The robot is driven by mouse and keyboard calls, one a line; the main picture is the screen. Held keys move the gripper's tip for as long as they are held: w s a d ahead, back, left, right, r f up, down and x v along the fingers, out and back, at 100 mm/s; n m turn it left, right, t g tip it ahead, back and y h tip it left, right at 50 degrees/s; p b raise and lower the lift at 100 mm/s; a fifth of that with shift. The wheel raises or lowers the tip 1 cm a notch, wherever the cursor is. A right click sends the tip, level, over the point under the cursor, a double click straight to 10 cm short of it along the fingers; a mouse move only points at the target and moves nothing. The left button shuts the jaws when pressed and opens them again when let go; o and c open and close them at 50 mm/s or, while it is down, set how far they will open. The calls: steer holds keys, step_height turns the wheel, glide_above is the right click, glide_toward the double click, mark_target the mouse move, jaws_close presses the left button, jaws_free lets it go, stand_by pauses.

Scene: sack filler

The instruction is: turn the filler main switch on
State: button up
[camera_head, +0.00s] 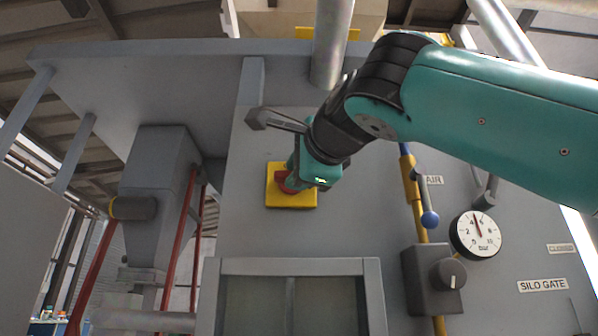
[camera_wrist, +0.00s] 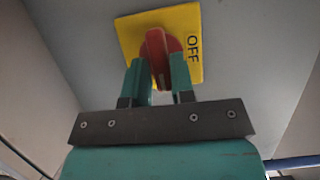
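The main switch is a red rotary handle (camera_wrist: 157,55) on a yellow plate (camera_wrist: 130,35). The plate carries the word OFF at its right edge in the wrist view. The handle stands nearly in line with my fingers, leaning slightly. My gripper (camera_wrist: 158,74) has one teal finger on each side of the handle, with no clear gap to either side; it looks shut on it. In the head view the yellow plate (camera_head: 292,201) is on the grey panel, and my gripper (camera_head: 296,178) hides much of the red handle.
Right of the switch are a yellow pipe with a blue-knobbed AIR lever (camera_head: 429,219), a pressure gauge (camera_head: 476,234), a grey box with a knob (camera_head: 449,274) and a SILO GATE label (camera_head: 543,285). A framed window (camera_head: 290,266) is below. A hopper (camera_head: 160,180) stands left.

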steer(key=shift+o, duration=1.4)
steer(key=v, duration=1.7)
steer(key=shift+s+p, duration=0.2)
steer(key=shift+p, duration=0.1)
